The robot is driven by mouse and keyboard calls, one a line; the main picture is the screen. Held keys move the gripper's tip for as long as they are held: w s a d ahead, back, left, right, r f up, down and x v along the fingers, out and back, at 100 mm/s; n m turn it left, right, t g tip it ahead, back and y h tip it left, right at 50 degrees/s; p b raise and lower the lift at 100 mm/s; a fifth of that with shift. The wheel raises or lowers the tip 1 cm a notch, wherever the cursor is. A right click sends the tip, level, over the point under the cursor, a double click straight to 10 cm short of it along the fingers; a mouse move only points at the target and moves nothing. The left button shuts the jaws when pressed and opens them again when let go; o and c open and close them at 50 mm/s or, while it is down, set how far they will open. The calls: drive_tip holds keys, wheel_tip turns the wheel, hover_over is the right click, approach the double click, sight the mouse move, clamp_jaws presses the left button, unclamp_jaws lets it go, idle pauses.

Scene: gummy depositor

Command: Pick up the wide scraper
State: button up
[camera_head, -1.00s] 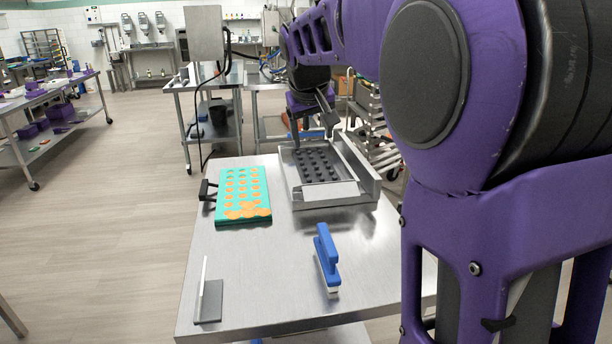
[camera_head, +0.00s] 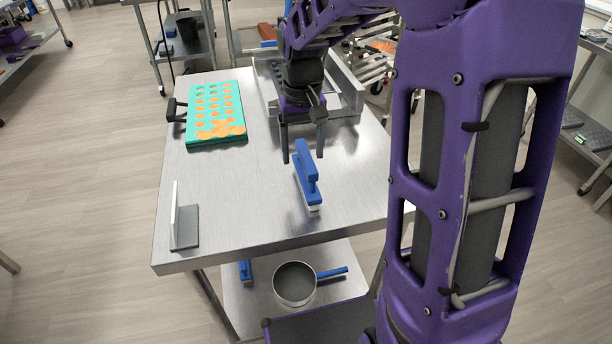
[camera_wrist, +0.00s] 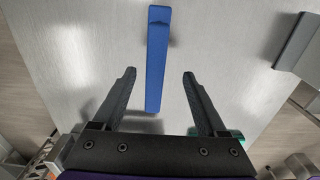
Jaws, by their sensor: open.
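A grey plate with an upright white edge, which looks like the wide scraper (camera_head: 185,228), sits at the table's front left corner. A grey piece that appears to be it shows at the upper right of the wrist view (camera_wrist: 296,40). My gripper (camera_head: 303,157) is open and empty, fingers pointing down, to the right of and behind the scraper. It is close to a blue-handled brush (camera_head: 306,177) with pale bristles. In the wrist view, the blue handle (camera_wrist: 157,50) lies between and beyond my open fingers (camera_wrist: 159,74). I cannot tell any contact.
A teal mould (camera_head: 216,113) with orange gummies and a black handle lies on the table (camera_head: 235,205) at the back left. A metal depositor tray (camera_head: 345,95) stands behind my gripper. A pot (camera_head: 294,284) is on the lower shelf. The table between scraper and brush is clear.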

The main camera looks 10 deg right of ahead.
drive_tip(key=shift+d+f+b, duration=0.15)
drive_tip(key=shift+f+b, duration=0.15)
drive_tip(key=shift+f, duration=1.5)
drive_tip(key=shift+d+f+b, duration=0.15)
drive_tip(key=shift+f+b, duration=0.1)
drive_tip(key=shift+f, duration=1.5)
drive_tip(key=shift+c, duration=0.3)
clamp_jaws()
